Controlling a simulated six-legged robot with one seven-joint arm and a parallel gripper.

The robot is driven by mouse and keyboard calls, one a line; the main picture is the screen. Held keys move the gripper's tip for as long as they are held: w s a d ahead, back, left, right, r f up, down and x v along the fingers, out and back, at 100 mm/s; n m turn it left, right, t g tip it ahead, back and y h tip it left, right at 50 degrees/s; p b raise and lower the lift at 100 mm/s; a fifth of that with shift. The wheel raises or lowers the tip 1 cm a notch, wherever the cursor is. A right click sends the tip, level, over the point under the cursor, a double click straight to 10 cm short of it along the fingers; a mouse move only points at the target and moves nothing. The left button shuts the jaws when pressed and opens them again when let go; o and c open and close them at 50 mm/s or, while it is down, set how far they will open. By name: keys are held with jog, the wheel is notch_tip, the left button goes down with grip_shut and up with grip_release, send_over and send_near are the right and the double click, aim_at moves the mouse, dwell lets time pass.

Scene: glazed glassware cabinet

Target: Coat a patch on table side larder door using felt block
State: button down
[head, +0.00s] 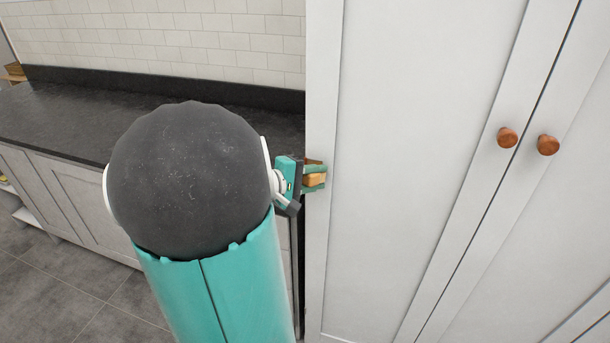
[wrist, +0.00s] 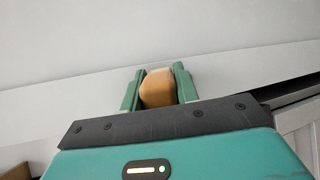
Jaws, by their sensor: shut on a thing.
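My gripper (head: 314,178) is shut on the felt block (head: 316,180), a small tan-orange block. In the wrist view the block (wrist: 158,88) sits between the two green fingers of my gripper (wrist: 158,86). The larder door (head: 430,120) is the white panelled door on the left of a pair, with a round wooden knob (head: 507,138). The gripper is at the door's left edge, in front of its frame. I cannot tell whether the block touches the door. My arm hides part of the counter.
A second white door (head: 570,220) with its own wooden knob (head: 548,145) stands to the right. A dark countertop (head: 60,115) over pale cabinets (head: 85,205) runs along the tiled wall at left. Grey floor (head: 50,290) shows at lower left.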

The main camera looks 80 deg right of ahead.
jog(key=shift+w+d+r, duration=0.1)
jog(key=shift+s+r, duration=0.25)
jog(key=shift+s, duration=0.25)
jog(key=shift+w+r, duration=0.1)
jog(key=shift+r, duration=0.15)
jog(key=shift+w+r, duration=0.15)
jog(key=shift+w, duration=0.2)
jog(key=shift+w+d, duration=0.1)
jog(key=shift+w, duration=2.75)
jog(key=a, duration=0.6)
jog(key=shift+w, duration=0.2)
